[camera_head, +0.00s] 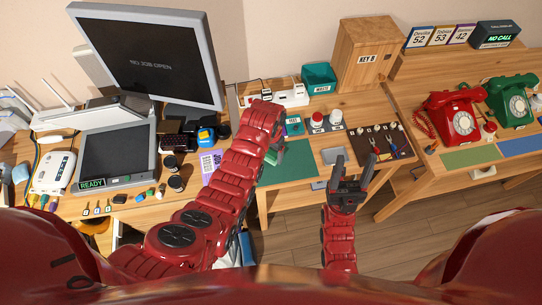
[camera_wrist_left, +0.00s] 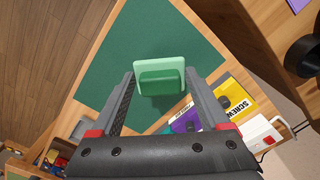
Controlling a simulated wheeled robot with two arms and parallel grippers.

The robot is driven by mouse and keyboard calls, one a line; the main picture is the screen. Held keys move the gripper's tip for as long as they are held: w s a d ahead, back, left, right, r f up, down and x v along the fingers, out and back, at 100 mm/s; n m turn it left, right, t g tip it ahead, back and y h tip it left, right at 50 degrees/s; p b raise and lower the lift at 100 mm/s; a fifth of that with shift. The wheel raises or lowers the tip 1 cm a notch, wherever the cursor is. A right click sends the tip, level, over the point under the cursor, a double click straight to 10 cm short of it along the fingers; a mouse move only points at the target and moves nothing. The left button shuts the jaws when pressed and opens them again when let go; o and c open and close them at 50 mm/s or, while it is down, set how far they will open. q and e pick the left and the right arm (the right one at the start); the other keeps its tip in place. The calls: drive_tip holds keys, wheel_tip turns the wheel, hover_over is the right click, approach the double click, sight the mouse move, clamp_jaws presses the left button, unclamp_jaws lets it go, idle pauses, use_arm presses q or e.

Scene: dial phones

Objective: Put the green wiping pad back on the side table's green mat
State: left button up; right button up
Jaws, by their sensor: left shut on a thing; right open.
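The green wiping pad (camera_wrist_left: 160,78), a pale green block with a darker green raised part, is between the fingertips of my left gripper (camera_wrist_left: 162,88). The gripper is shut on it. In the head view the pad (camera_head: 275,155) shows only partly beside my left gripper (camera_head: 272,148). A large dark green mat (camera_head: 287,169) lies on the middle table, and it fills much of the left wrist view (camera_wrist_left: 130,45). The pad appears over this mat; I cannot tell whether it touches. My right gripper (camera_head: 352,166) is open and empty in front of the table's edge.
A teal bin (camera_head: 318,77) stands behind. The right table holds red (camera_head: 455,117) and green (camera_head: 512,100) phones and a smaller green mat (camera_head: 470,158).

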sight(271, 158)
use_arm(q)
drive_tip(key=shift+w+d, duration=0.1)
drive_tip(key=shift+w, duration=0.1)
drive_tip(key=shift+f+p, duration=0.25)
drive_tip(key=shift+p, duration=0.2)
drive_tip(key=shift+s+f+p, duration=0.15)
drive_tip(key=shift+f+p, duration=0.2)
drive_tip(key=shift+f, duration=1.1)
drive_tip(key=shift+f, duration=0.15)
drive_tip(key=o, duration=1)
drive_tip(key=shift+o, duration=0.2)
